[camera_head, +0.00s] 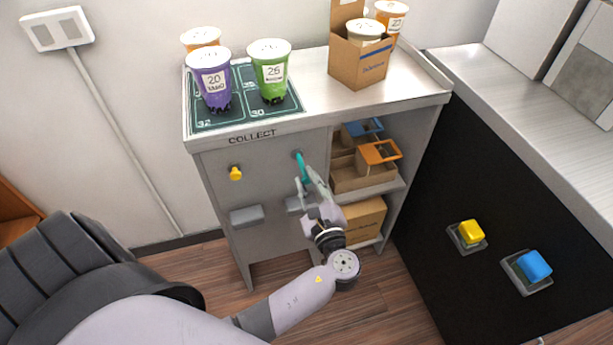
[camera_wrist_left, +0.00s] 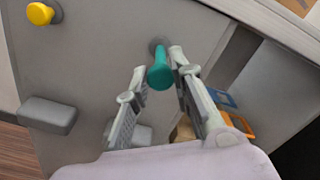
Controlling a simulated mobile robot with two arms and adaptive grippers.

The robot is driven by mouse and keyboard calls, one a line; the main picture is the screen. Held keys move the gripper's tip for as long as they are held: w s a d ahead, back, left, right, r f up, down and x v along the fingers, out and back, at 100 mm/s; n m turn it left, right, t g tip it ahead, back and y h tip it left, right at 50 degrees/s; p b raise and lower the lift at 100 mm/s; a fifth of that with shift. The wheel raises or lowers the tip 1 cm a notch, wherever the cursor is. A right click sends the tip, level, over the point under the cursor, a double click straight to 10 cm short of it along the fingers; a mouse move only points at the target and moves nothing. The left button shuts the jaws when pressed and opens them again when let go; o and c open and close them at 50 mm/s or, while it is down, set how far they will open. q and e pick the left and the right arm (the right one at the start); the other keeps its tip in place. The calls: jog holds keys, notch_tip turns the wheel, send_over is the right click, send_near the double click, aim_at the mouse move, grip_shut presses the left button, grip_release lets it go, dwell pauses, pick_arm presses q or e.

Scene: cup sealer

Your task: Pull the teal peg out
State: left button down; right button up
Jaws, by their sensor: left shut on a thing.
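The teal peg (camera_head: 301,168) sticks out of the grey cabinet front, below the counter edge. In the left wrist view the teal peg (camera_wrist_left: 160,72) shows its rounded end, with a grey round mount behind it. My left gripper (camera_head: 308,182) is at the peg. In the left wrist view the fingers of my left gripper (camera_wrist_left: 158,80) stand on either side of the peg, and it is shut on the peg. The peg's tip overlaps the fingers in the head view. My right gripper is not in view.
A yellow peg (camera_head: 236,173) sits left on the same cabinet front (camera_head: 270,185). Below the pegs are grey handles, one at the left (camera_head: 246,216). Cups, including a purple one (camera_head: 212,82) and a green one (camera_head: 270,75), stand on the counter above. Open shelves with boxes (camera_head: 362,175) lie to the right.

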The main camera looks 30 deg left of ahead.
pick_arm(q)
jog(key=c, duration=1.4)
grip_release()
jog(key=shift+s+d, duration=0.1)
jog(key=shift+o, duration=0.2)
jog(key=v, duration=1.2)
jog(key=shift+f, duration=0.1)
